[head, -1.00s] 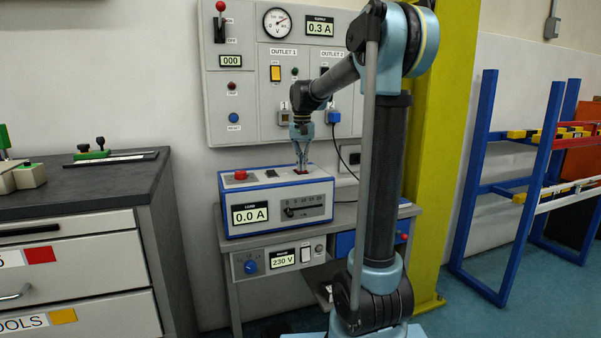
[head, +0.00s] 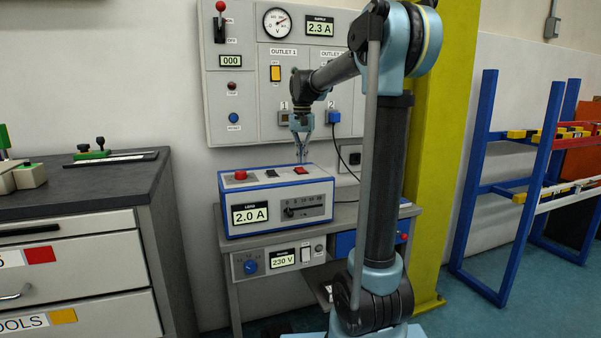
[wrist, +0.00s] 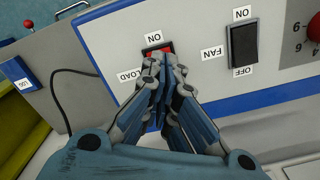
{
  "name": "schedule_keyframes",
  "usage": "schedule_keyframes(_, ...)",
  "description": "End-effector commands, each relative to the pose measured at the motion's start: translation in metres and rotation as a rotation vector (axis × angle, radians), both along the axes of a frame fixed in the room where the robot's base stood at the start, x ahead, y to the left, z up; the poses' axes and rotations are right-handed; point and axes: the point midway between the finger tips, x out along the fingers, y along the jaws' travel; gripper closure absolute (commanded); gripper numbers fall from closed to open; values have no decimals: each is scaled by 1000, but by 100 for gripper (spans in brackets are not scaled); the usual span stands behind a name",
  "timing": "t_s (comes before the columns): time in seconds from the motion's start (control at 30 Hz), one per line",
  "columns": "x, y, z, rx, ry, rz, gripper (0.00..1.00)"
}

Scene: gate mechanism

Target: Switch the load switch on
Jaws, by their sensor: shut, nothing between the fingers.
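The load switch (head: 301,170) is a red rocker on top of the blue and white load box (head: 270,186). In the wrist view the load switch (wrist: 158,48) glows red between the labels ON and LOAD, partly hidden by my fingertips. The box's LOAD display (head: 250,213) reads 2.0 A. My gripper (head: 302,160) is shut and empty, pointing down just above or at the switch. In the wrist view my gripper (wrist: 168,66) overlaps the switch's edge; I cannot tell whether it touches.
A black FAN switch (wrist: 243,44) sits beside the load switch. A dark cable (head: 345,160) hangs at the right.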

Motion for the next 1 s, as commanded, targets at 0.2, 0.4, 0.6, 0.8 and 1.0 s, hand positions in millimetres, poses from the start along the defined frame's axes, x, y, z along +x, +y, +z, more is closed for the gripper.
schedule_keyframes(0.2, 0, 0, 15, 0, 0, 0, 100)
schedule_keyframes(0.4, 0, 0, 27, 0, 0, 0, 100)
schedule_keyframes(0.6, 0, 0, 35, 0, 0, 0, 100)
schedule_keyframes(0.8, 0, 0, 36, 0, 0, 0, 100)
schedule_keyframes(1.0, -5, -3, 35, 0, -2, 3, 100)
